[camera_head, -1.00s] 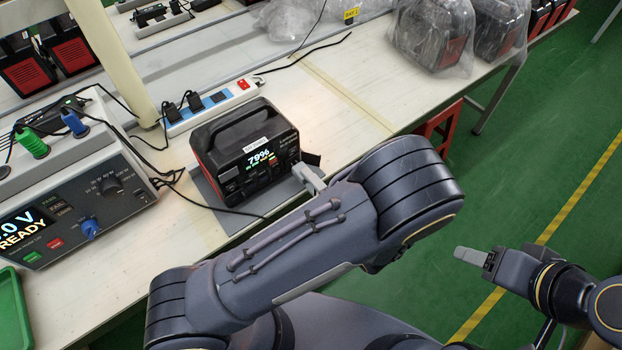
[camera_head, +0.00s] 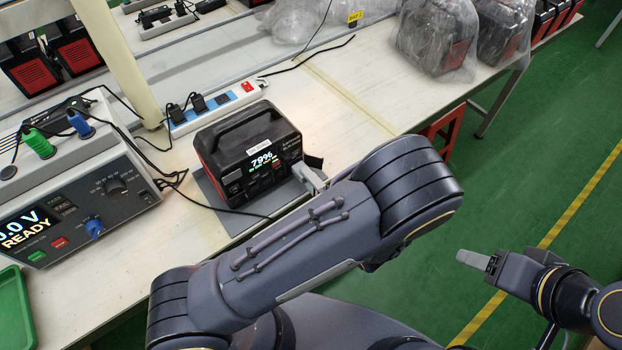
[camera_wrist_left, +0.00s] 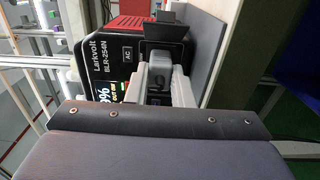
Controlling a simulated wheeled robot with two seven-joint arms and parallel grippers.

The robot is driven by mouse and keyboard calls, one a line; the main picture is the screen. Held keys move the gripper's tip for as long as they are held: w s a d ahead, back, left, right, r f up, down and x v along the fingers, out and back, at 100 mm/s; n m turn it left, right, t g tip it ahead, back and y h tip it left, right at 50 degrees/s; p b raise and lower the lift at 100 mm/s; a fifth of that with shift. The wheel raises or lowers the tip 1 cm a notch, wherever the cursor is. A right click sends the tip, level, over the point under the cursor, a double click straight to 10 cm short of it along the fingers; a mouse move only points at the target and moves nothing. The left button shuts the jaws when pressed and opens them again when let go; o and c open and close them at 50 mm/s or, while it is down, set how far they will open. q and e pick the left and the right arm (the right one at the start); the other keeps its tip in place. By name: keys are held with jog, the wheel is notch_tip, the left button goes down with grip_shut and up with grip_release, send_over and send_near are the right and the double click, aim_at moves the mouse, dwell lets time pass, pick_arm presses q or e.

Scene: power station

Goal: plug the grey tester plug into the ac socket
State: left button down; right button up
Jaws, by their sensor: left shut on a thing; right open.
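The black and red power station (camera_head: 248,150) stands upright on the bench, its screen reading 79%. My left gripper (camera_head: 310,178) is at its right end, by a small black flap (camera_head: 314,162). In the left wrist view my left gripper (camera_wrist_left: 160,90) is shut on the grey tester plug (camera_wrist_left: 160,76), close against the station's side beside the AC label (camera_wrist_left: 128,53). The AC socket's face is hidden behind plug and fingers, so I cannot tell whether the plug is inside. My right gripper (camera_head: 476,260) is open and empty, over the green floor.
A tester (camera_head: 65,210) showing READY stands left of the station. A white power strip (camera_head: 215,108) lies behind it. Bagged stations (camera_head: 440,35) stand at the back right. A green tray (camera_head: 14,305) lies at the lower left. The bench beyond the station is mostly clear.

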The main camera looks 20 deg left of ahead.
pick_arm(q)
jog(key=shift+w+a, duration=0.15)
jog(key=shift+a, duration=0.05)
dwell(0.4)
jog(key=c, duration=1.2)
grip_release()
jog(key=shift+d, duration=0.1)
jog(key=v, duration=0.7)
jog(key=shift+s+d, duration=0.25)
jog(key=shift+s, duration=0.05)
